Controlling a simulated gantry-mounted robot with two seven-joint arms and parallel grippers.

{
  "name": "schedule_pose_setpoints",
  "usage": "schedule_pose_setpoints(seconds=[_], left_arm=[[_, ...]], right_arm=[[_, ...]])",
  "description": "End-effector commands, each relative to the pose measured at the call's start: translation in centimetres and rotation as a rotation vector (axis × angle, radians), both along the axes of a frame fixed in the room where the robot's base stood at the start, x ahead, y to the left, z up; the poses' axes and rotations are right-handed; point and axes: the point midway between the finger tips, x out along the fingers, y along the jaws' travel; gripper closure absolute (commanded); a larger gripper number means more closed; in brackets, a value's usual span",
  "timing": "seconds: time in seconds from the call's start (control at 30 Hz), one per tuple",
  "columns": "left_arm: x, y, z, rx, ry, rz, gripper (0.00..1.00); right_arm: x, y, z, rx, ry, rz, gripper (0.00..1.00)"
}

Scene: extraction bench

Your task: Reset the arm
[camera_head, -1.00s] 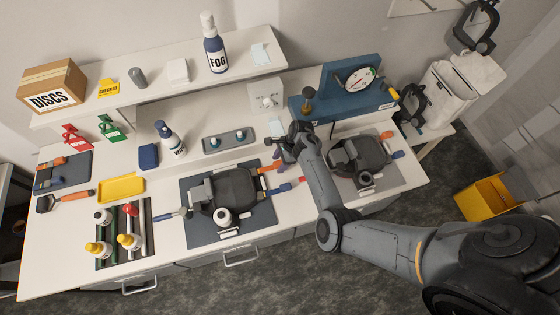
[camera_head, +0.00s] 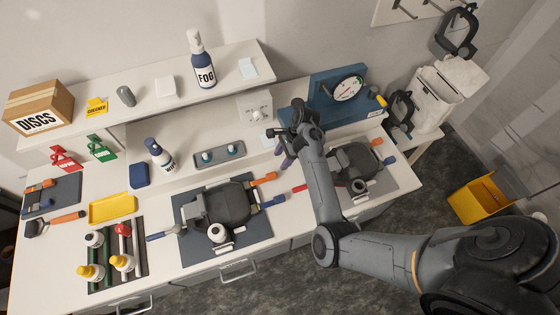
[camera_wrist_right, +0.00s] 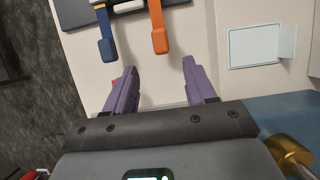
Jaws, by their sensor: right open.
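My right gripper (camera_head: 284,154) hangs over the bench (camera_head: 160,205), between the left black mask and the blue gauge stand. Its purple fingers are apart and empty in the right wrist view (camera_wrist_right: 160,68). There, a blue strap end (camera_wrist_right: 108,48) and an orange strap end (camera_wrist_right: 160,38) lie on the white surface beyond the fingertips, with a gap between. My right arm comes in from the lower right and covers part of the bench. My left gripper is not in view.
The left mask (camera_head: 236,202) lies on a dark mat. The right mask (camera_head: 360,158) lies beyond my forearm. The blue gauge stand (camera_head: 322,78) is close behind my gripper. A brass knob (camera_wrist_right: 288,148) shows near it at the lower right of the wrist view. A yellow bin (camera_head: 477,200) stands on the floor.

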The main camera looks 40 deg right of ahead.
Motion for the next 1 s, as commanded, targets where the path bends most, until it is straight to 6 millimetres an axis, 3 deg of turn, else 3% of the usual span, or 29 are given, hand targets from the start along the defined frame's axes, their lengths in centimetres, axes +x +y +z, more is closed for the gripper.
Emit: schedule_pose_setpoints(seconds=[0.47, 0.63, 0.83, 0.93, 1.0], left_arm=[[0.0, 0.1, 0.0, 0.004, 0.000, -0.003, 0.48], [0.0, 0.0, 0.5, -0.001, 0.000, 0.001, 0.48], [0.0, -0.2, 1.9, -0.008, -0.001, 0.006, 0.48], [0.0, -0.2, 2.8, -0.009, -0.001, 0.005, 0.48], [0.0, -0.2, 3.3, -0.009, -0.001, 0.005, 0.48]], right_arm=[[-0.1, -0.1, 0.1, -0.004, -0.001, 0.003, 0.45], [-1.6, -1.3, 0.5, -0.087, -0.025, 0.088, 0.45], [-6.2, -2.7, 2.3, -0.345, -0.102, 0.451, 0.45], [-9.1, -1.7, 4.0, -0.485, -0.146, 0.740, 0.45], [-11.2, 0.0, 5.2, -0.562, -0.181, 0.962, 0.45]])
